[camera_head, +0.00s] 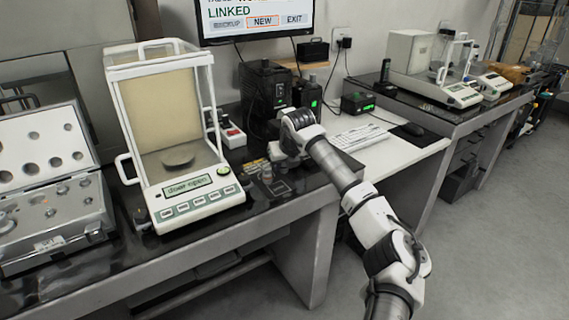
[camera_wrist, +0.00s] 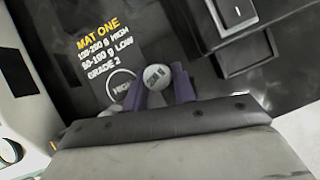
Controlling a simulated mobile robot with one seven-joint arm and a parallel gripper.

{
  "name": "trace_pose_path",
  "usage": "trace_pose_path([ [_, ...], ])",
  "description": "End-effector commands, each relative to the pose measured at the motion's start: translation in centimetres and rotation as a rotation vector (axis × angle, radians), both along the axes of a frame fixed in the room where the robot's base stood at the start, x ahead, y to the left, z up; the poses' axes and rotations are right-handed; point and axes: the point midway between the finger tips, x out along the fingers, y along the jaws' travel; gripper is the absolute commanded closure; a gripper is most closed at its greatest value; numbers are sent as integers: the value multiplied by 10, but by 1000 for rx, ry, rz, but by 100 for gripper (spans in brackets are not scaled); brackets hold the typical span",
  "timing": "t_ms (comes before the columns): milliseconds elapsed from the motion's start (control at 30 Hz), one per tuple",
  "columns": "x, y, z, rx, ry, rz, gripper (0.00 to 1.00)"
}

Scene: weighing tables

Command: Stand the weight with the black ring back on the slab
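My gripper (camera_wrist: 158,88) shows in the wrist view with its two purple fingers on either side of a small weight with a round silver top (camera_wrist: 157,76). No gap shows between the fingers and the weight. Its top bears a small dark mark; its sides are mostly hidden, so I cannot see a black ring. It is over or beside a white circle marked HIGH on the dark mat labelled MAT ONE (camera_wrist: 98,45). In the head view my gripper (camera_head: 283,153) is low over the table, right of the balance. I cannot make out the slab for certain.
A glass-sided balance (camera_head: 196,208) with a round pan stands left of my gripper. An open weight case (camera_head: 50,222) is at the far left. Black boxes (camera_head: 262,92) stand behind; a keyboard (camera_head: 358,137) lies to the right. Another balance (camera_head: 452,92) is on the far table.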

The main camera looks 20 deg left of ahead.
Motion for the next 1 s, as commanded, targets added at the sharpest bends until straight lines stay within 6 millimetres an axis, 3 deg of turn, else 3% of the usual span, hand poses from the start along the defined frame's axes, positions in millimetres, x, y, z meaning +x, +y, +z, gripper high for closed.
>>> trace_pose_path([
  [33, 0, 0, 1, 0, 0, 0, 66],
  [133, 0, 0, 1, 0, 0, 0, 54],
  [533, -2, -2, 9, 1, -2, 0, 54],
  [1000, -38, -31, 89, 0, -3, -1, 54],
])
